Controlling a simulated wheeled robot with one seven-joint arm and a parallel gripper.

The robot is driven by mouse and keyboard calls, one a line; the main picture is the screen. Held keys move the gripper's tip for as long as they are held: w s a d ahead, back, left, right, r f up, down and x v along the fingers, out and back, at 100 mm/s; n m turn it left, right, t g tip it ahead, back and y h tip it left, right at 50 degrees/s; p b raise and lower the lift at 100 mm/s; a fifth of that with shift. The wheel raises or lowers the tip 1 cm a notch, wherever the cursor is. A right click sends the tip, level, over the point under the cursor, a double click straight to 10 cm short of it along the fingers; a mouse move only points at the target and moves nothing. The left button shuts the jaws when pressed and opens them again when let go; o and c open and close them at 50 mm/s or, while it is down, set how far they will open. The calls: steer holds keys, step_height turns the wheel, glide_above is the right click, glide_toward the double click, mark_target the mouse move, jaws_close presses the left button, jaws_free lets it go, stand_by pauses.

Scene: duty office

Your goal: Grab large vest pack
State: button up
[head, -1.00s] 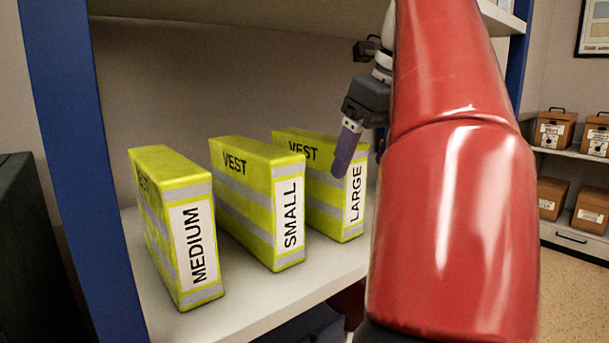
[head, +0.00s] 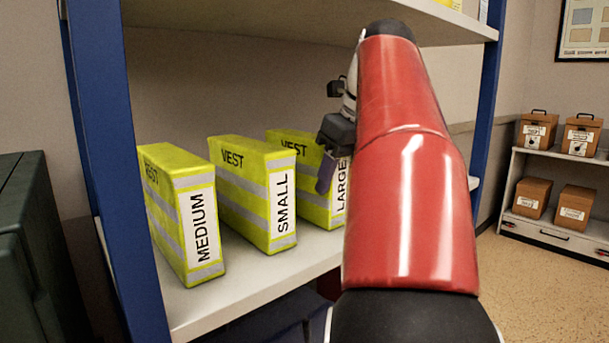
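The large vest pack (head: 310,205) is a yellow-green box with grey bands and a white LARGE label, upright on the white shelf (head: 270,275) at the right end of the row. My gripper (head: 327,172) is at its front right. One finger shows, overlapping the pack's front in the picture. The other finger is hidden behind my red arm, which also covers the pack's right edge. I cannot tell whether the finger touches the pack.
The small vest pack (head: 238,205) stands just left of the large one, and the medium vest pack (head: 170,225) stands further left. A blue post (head: 115,170) bounds the shelf at left. An upper shelf (head: 300,28) lies above. Brown boxes (head: 535,130) sit on a far rack.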

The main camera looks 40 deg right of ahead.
steer(key=c, duration=0.5)
steer(key=shift+r, duration=0.15)
